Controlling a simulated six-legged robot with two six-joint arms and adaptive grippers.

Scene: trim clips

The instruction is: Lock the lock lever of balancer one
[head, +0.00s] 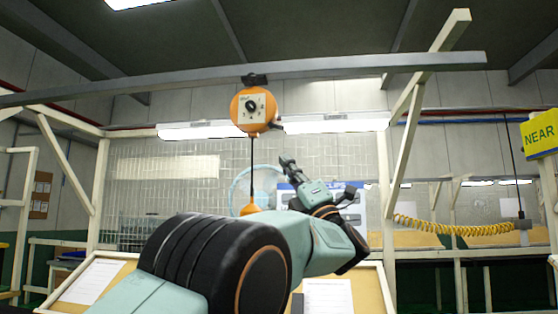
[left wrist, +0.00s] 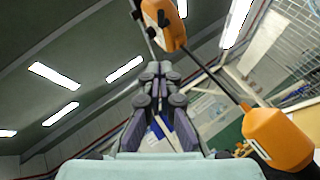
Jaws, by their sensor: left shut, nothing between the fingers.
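The orange balancer (head: 253,108) hangs from a grey overhead beam, with a pale face plate and a dark knob on its front. A dark cable runs down from it to an orange body (head: 250,206), partly hidden behind my left arm. My left gripper (head: 287,163) is raised to the right of the cable and below the balancer, touching neither. In the left wrist view its fingers (left wrist: 158,70) are together and empty. That view shows the balancer (left wrist: 163,24) beyond the fingertips and the hanging orange body (left wrist: 278,138) at the right. I cannot make out a lock lever clearly. My right gripper is not in view.
The grey beam (head: 330,66) crosses above, with white timber posts (head: 386,190) at its sides. A coiled yellow hose (head: 455,228) hangs at the right near a yellow NEAR sign (head: 541,133). Boards with papers (head: 328,297) stand low in front. Air around the balancer is clear.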

